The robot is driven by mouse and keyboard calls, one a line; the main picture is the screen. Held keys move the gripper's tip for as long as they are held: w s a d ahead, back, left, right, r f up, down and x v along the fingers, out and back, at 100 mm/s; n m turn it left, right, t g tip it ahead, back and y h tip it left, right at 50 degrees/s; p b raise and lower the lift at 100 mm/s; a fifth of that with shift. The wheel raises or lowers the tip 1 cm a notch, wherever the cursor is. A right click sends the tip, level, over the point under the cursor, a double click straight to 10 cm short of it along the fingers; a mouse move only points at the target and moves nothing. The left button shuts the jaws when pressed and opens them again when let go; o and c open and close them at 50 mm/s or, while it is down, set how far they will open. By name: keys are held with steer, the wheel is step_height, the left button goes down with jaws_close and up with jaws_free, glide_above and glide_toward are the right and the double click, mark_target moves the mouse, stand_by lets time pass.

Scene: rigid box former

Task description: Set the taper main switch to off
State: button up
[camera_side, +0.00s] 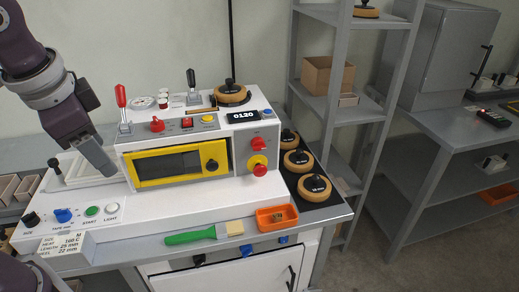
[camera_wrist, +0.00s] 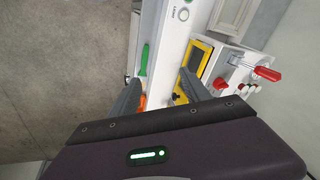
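The white machine (camera_side: 205,205) stands on the bench with a yellow-framed window (camera_side: 180,165) in its front. On its right end are a red rotary knob on a yellow round plate (camera_side: 258,165) and another red knob (camera_side: 256,143) above it. Which control is the taper main switch, and its set position, I cannot tell. My gripper (camera_side: 104,170) hangs over the machine's left part, left of the window and far from those knobs. In the wrist view my gripper (camera_wrist: 161,76) has its fingers apart with nothing held between them. The window frame (camera_wrist: 197,60) shows beyond the fingers.
Red-handled lever (camera_side: 121,97) and black-handled lever (camera_side: 191,80) stand up from the machine. A green-handled brush (camera_side: 190,236) and orange tray (camera_side: 276,217) lie along the front. Knobs and buttons (camera_side: 63,215) line the left front. Several round wooden-rimmed pieces (camera_side: 314,187) lie at right.

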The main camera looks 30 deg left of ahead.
steer(key=w+f+m+y, duration=0.3)
steer(key=w+f+m, duration=0.1)
steer(key=w, duration=0.4)
steer(key=w+f+m+y, duration=0.3)
steer(key=w, duration=0.4)
steer(key=m+t+y, duration=0.4)
steer(key=m+t, duration=0.6)
steer(key=m, duration=0.4)
glide_toward(259, 148)
steer(key=x, duration=0.8)
steer(key=shift+w+a, duration=0.4)
steer(key=shift+w, duration=0.1)
steer(key=shift+f, duration=0.1)
jaws_close()
